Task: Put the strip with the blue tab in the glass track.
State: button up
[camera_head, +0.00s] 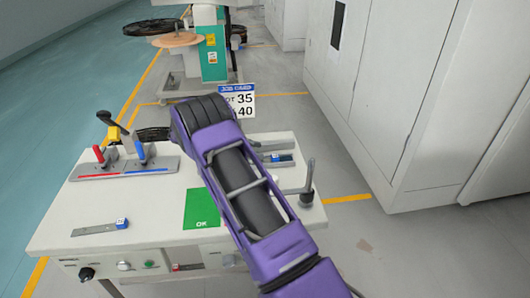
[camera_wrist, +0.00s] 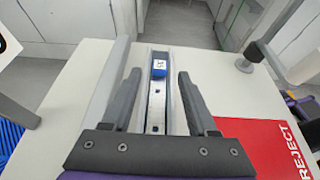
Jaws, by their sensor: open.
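A metal strip with a blue tab (camera_wrist: 159,68) lies lengthwise in the wrist view. It lies along a pale, channel-like track (camera_wrist: 171,85); I cannot tell whether it is seated flat in it. My gripper (camera_wrist: 156,82) is open, with one finger on each side of the strip and a gap to each. In the head view my arm hides the gripper. A blue-tabbed piece (camera_head: 281,158) shows behind the arm at the table's back right. Another strip with a blue tab (camera_head: 101,228) lies on the table's front left.
A lever panel (camera_head: 125,169) stands at the table's left, and a green OK patch (camera_head: 202,209) lies in front. A red REJECT patch (camera_wrist: 265,145) and a post on a round base (camera_wrist: 244,62) are to the gripper's right. A job card (camera_head: 238,101) stands behind.

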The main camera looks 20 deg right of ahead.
jog(key=v, duration=0.7)
jog(key=shift+a+r, duration=0.15)
jog(key=shift+a, duration=0.1)
